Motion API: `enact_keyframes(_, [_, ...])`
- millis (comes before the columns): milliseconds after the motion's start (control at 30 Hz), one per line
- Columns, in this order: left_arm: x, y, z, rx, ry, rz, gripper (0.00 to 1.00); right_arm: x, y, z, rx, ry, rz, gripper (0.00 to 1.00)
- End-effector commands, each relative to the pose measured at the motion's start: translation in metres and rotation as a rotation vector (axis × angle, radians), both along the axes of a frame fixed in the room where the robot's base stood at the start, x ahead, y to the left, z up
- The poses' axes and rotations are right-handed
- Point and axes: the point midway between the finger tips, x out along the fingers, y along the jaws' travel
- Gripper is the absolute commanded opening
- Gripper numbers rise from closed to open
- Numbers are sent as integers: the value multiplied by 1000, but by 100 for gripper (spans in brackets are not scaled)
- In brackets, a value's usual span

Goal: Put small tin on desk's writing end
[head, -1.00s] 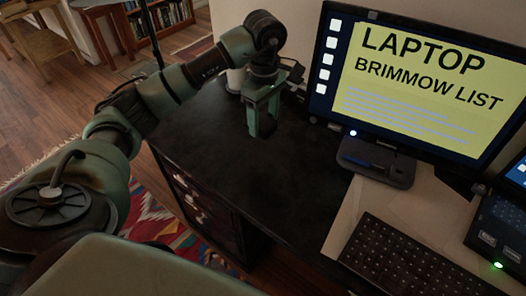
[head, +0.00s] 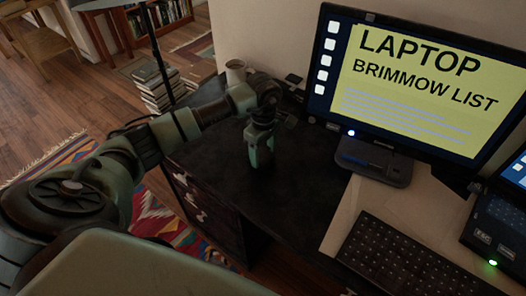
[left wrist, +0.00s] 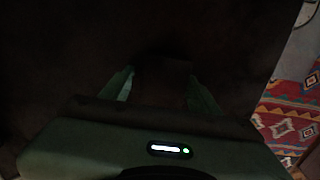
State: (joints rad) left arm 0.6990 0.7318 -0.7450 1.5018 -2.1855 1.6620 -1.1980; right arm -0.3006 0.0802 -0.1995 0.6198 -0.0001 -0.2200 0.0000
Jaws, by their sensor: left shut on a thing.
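My left gripper (head: 259,160) hangs pointing down, low over the dark top of the desk (head: 300,205), left of the monitor. In the left wrist view its two green fingers (left wrist: 161,88) stand apart with a dark shape between them. I take this to be the small tin, held in the jaws, but it is too dark to make out its outline. I cannot tell whether it touches the desk top. My right gripper is not in view.
A monitor (head: 420,85) on a stand (head: 375,160), a keyboard (head: 405,262) and a laptop (head: 500,215) take up the right. A pale mug (head: 235,71) stands at the back left. The dark desk top around my gripper is clear. Stacked books (head: 158,88) stand beyond it.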

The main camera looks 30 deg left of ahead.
Motion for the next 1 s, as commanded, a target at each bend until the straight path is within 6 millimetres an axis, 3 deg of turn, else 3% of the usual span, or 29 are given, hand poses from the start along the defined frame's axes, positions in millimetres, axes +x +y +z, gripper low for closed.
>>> enact_keyframes(200, [0,0,-4,0,0,0,17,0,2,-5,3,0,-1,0])
enact_keyframes(233, [0,0,-4,0,0,1,64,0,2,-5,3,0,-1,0])
enact_keyframes(300, [0,0,-3,0,0,1,83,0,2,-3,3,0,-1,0])
enact_keyframes(733, [0,0,5,0,-1,0,83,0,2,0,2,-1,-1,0])
enact_keyframes(1000, [2,1,57,1,-6,1,83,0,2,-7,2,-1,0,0])
